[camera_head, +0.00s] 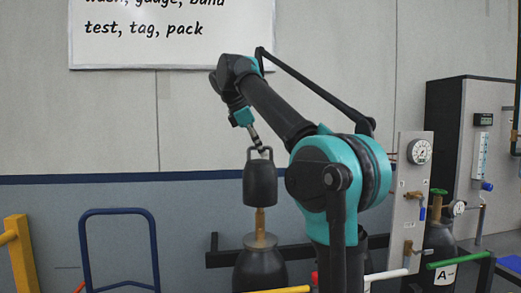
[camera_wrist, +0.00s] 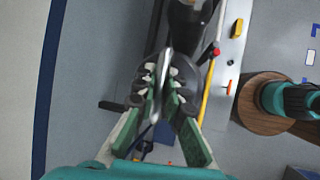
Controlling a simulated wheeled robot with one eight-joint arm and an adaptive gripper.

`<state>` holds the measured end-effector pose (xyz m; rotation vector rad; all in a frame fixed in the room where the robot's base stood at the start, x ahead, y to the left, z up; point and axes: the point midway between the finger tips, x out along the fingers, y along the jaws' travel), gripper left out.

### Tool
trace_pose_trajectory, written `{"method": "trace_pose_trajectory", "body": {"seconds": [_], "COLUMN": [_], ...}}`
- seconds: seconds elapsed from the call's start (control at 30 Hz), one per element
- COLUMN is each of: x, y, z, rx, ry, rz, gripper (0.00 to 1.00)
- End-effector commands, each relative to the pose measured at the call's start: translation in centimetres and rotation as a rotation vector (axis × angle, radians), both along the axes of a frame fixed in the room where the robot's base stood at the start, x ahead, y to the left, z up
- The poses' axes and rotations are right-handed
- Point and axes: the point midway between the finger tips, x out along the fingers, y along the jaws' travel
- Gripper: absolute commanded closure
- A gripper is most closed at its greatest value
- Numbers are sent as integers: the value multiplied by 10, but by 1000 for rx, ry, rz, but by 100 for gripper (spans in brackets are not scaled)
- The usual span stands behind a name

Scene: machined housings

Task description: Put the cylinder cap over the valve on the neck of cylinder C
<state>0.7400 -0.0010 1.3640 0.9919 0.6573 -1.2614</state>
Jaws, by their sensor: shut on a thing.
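A dark grey cylinder cap (camera_head: 260,185) with a loop handle on top hangs upright from my gripper (camera_head: 259,148). My gripper is shut on the handle; in the wrist view the fingers (camera_wrist: 164,92) close on the pale handle bar, with the dark cap (camera_wrist: 149,68) behind them. A brass valve (camera_head: 260,221) stands on the neck of a dark cylinder (camera_head: 260,269) directly below the cap in the head view. The cap's lower rim appears at the valve's top; I cannot tell whether it covers any of it. No letter shows on this cylinder.
A dark rail (camera_head: 220,259) runs behind the cylinder. A blue tubular frame (camera_head: 118,212) and yellow post (camera_head: 18,255) stand left. A gauge panel (camera_head: 411,190) and a cylinder marked A (camera_head: 440,248) stand right. Yellow and red bars lie near the cylinder's front.

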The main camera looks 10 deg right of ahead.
Motion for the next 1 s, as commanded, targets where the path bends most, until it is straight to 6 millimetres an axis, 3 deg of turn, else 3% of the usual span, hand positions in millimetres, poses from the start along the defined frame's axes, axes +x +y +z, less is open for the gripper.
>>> {"method": "trace_pose_trajectory", "body": {"seconds": [1.0], "x": [0], "y": [0], "z": [-7], "rx": [-1], "ry": [0], "rz": [0], "gripper": [100]}}
